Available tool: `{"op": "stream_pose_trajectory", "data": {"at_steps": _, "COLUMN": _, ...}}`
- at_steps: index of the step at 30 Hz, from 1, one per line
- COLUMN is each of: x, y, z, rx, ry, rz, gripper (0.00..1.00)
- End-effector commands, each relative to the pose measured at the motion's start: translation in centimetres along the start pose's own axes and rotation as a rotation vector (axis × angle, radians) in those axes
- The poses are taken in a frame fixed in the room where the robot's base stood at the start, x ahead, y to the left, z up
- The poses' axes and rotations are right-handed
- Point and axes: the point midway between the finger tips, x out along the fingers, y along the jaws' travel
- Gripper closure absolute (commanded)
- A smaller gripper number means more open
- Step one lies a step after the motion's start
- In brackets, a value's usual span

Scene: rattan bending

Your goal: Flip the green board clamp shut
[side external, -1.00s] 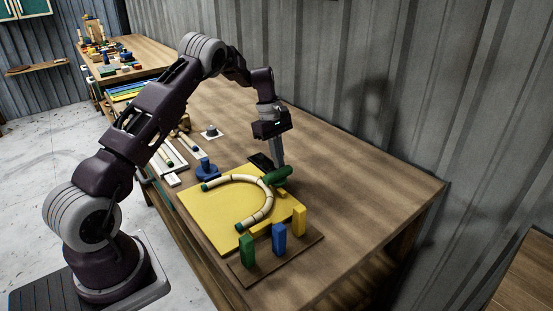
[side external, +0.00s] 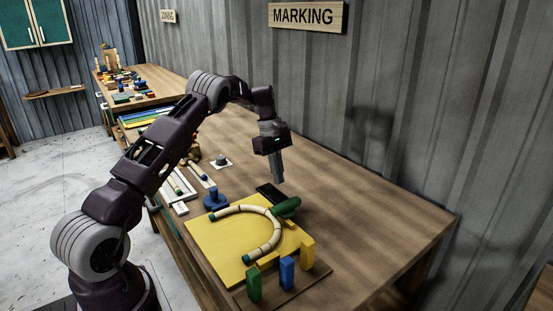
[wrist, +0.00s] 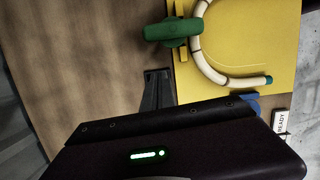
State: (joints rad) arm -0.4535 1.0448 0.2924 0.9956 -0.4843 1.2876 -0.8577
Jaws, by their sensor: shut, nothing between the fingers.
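The green board clamp (side external: 287,207) is at the back right edge of the yellow board (side external: 215,240). In the wrist view the clamp (wrist: 172,30) lies flat across the board's edge, its inner end at the curved rattan (wrist: 207,64). The pale, jointed rattan piece (side external: 264,250) lies bent in a U on the board, with dark green ends. My gripper (side external: 279,181) is shut and empty, pointing down, above and behind the clamp and apart from it. In the wrist view my fingertips (wrist: 157,73) are over bare table beside the board.
The table to the right is clear.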

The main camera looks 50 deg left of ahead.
Motion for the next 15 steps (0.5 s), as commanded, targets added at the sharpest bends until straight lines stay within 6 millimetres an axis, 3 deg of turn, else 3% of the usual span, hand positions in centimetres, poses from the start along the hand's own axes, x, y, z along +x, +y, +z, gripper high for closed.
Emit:
{"op": "stream_pose_trajectory", "data": {"at_steps": 6, "x": -4.8, "y": 0.1, "z": -0.1, "rx": -0.001, "ry": 0.003, "rz": 0.001, "gripper": 1.0}}
{"op": "stream_pose_trajectory", "data": {"at_steps": 15, "x": -7.0, "y": 0.1, "z": -0.1, "rx": -0.002, "ry": 0.0, "rz": -0.003, "gripper": 1.0}}
